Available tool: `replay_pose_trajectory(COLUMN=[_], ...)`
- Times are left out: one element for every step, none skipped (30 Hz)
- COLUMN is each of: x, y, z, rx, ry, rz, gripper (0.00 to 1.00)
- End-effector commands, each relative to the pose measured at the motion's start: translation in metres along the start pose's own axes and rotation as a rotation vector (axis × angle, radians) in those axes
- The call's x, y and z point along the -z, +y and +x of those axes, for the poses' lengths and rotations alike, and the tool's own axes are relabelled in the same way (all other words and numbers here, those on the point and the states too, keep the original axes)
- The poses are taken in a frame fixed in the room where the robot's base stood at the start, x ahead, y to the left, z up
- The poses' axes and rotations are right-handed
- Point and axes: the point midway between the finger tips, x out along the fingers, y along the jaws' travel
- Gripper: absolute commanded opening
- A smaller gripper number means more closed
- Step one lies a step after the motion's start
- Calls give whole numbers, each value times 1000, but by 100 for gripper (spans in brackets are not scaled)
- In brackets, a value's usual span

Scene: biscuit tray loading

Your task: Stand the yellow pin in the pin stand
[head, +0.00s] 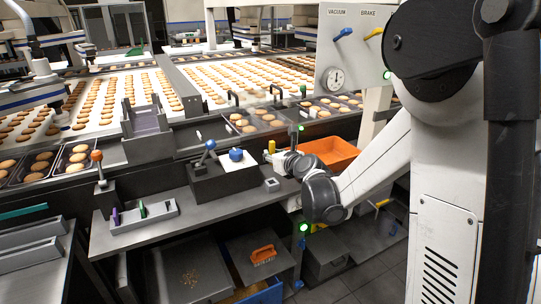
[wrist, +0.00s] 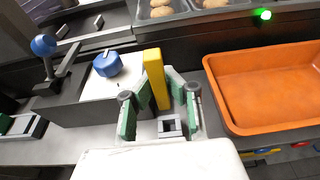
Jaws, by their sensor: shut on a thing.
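The yellow pin (wrist: 155,78) is upright between the green-padded fingers of my gripper (wrist: 158,98), which is shut on it. In the head view the pin (head: 271,146) shows at the tip of my gripper (head: 275,157), above the bench. The pin stand (wrist: 170,127) is a small grey block with a square opening on top, seen just below the pin in the wrist view. The stand also shows in the head view (head: 271,184), on the bench in front of my gripper. The pin is apart from the stand's opening. Its lower end is partly hidden by the fingers.
An orange bin (wrist: 262,85) stands to the right. To the left are a dark box with a blue-ball lever (wrist: 44,46) and a blue knob (wrist: 107,64) on a white plate. Biscuit trays (head: 262,121) line the conveyor behind. The front bench (head: 215,210) has bare room.

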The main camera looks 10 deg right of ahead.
Motion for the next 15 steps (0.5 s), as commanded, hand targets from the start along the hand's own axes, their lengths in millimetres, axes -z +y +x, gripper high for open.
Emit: replay_pose_trajectory(x=[2, 3, 5, 7, 9, 12, 14, 16, 19, 22, 24, 28, 30, 33, 36], y=[0, 0, 0, 0, 0, 0, 0, 0, 0, 0, 0, 0, 0, 0, 0], z=[0, 1, 2, 2, 2, 3, 4, 4, 5, 6, 7, 8, 8, 9, 10], rx=[1, 1, 1, 0, 0, 0, 0, 0, 0, 0, 0, 0, 0, 0, 0], ry=[0, 0, 0, 0, 0, 0, 0, 0, 0, 0, 0, 0, 0, 0, 0], rz=[0, 0, 0, 0, 0, 0, 0, 0, 0, 0, 0, 0, 0, 0, 0], gripper=[0, 0, 0, 0, 0, 0, 0, 0, 0, 0, 0, 0, 0, 0, 0])
